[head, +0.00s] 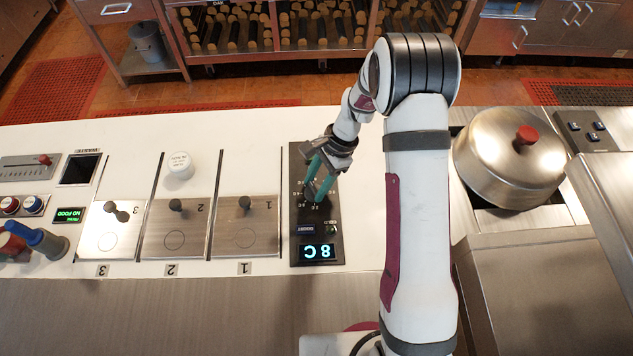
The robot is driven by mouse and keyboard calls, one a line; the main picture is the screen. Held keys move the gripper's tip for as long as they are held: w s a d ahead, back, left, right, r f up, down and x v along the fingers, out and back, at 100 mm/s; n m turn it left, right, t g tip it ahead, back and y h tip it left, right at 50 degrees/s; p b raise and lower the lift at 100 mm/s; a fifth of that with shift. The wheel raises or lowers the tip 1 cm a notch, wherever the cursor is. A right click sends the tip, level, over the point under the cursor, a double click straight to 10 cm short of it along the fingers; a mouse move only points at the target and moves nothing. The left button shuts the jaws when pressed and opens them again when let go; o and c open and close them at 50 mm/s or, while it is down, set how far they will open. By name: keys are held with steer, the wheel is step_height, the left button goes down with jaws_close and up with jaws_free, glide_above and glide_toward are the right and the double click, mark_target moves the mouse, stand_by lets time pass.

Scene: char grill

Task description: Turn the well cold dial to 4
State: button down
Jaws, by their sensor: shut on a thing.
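The well cold dial sits on a black control panel (302,232) right of the lidded wells. My gripper (314,190) is over the dial with its green fingers shut on it. The fingers and wrist hide most of the dial, so its pointer and setting cannot be read. Numbers ringed around it show only in small part and upside down. The panel's lit display (317,252) reads 8 C, upside down in the picture.
Three steel well lids with black knobs, 1 (247,228), 2 (175,230) and 3 (113,230), lie left of the panel. A white round container (180,165) stands behind lid 2. A domed steel lid (508,160) with a red knob is at right.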

steer(key=n+g+h, duration=0.1)
steer(key=n, duration=0.5)
steer(key=shift+w+a+g+h, duration=0.1)
steer(key=shift+a+g+h, duration=0.05)
steer(key=shift+g+h, duration=0.25)
steer(key=n+h, duration=0.1)
steer(key=n, duration=0.2)
steer(key=n+h, duration=0.1)
steer(key=n, duration=0.2)
steer(key=shift+a+g, duration=0.15)
steer(key=shift+g, duration=0.25)
steer(key=shift+n, duration=0.4)
steer(key=shift+c, duration=1.6)
jaws_free()
steer(key=v, duration=1.5)
steer(key=shift+a+r, duration=0.25)
steer(key=shift+r, duration=0.1)
